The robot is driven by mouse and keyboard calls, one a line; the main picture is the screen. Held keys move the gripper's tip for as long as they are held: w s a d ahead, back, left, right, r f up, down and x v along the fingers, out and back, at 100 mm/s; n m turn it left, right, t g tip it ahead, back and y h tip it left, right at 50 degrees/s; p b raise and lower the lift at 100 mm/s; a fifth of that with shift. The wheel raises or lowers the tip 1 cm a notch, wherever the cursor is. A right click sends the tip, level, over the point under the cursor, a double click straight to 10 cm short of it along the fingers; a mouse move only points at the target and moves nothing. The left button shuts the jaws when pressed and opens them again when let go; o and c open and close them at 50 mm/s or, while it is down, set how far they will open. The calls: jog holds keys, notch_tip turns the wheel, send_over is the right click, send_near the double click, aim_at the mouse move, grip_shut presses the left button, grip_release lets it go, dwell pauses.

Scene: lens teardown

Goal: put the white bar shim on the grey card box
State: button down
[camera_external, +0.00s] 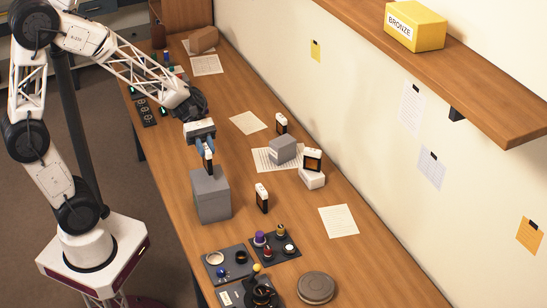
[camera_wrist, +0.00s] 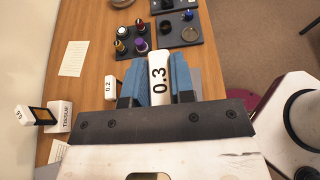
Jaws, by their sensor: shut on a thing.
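A white bar shim (camera_wrist: 159,75) marked 0.3 is held between the blue fingers of my gripper (camera_wrist: 158,82). In the external view the shim (camera_external: 208,155) hangs upright with a dark lower part. My gripper (camera_external: 205,146) is shut on it, pointing down. The grey card box (camera_external: 212,197) stands right below the gripper near the table's front edge. The shim's lower end is just over or at the box top; I cannot tell if they touch. In the wrist view the box is mostly hidden behind the fingers, with a grey strip (camera_wrist: 196,80) showing at right.
A similar piece marked 0.2 (camera_external: 262,198) stands right of the box. Another stands on a white tissue box (camera_external: 312,179), and one (camera_external: 281,123) stands farther back. A smaller grey block (camera_external: 284,150) lies on paper. Dark trays (camera_external: 230,262) with small parts are in front.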

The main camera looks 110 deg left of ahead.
aim_at(210, 167)
jog(key=shift+f, duration=1.75)
jog(key=shift+f, duration=0.15)
jog(key=c, duration=1)
grip_release()
jog(key=shift+s+a, duration=0.1)
jog(key=shift+v, duration=3.75)
jog(key=shift+d, duration=0.2)
